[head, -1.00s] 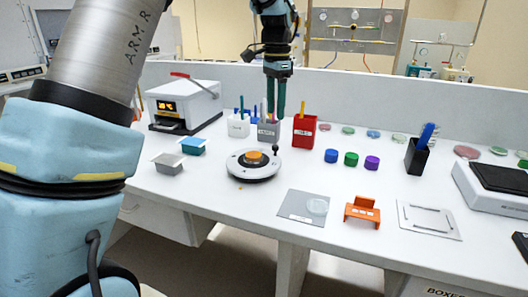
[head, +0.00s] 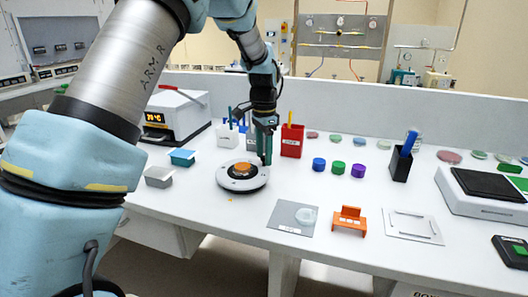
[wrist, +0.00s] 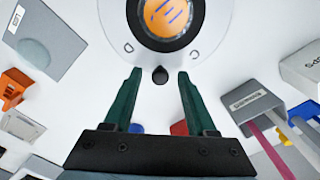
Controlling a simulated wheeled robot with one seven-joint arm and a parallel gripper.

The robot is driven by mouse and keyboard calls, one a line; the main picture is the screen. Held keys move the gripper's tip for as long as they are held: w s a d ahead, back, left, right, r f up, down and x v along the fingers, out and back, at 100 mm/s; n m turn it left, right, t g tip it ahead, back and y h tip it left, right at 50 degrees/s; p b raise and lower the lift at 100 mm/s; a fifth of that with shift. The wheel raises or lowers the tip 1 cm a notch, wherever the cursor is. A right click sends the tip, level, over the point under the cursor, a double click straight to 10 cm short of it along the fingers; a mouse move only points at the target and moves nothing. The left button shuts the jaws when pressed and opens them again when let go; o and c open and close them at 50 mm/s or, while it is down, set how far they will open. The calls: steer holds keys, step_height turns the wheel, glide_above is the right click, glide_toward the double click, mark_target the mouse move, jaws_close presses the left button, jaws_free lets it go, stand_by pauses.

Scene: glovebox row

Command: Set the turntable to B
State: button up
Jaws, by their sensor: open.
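The turntable (head: 230,184) is a round white disc with a dark inner ring and an orange middle, on the white bench. In the wrist view the turntable (wrist: 203,40) fills the top, with letters that look like D and C on its rim. A small black knob (wrist: 160,76) stands at its near edge. My gripper (head: 265,160) is open, pointing down at the turntable's right rear edge. In the wrist view its two green fingers (wrist: 160,78) are on either side of the knob, with gaps. The fingers hide the knob in the head view.
A grey pen holder (wrist: 243,103) and a red holder (head: 291,141) stand close behind my gripper. Blue, green and purple caps (head: 338,168) are to the right. A grey tray (head: 159,177) and a blue tray (head: 182,158) lie left. The bench in front of the turntable is clear.

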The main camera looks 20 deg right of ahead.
steer(key=shift+c, duration=0.4)
jaws_close()
stand_by(0.9)
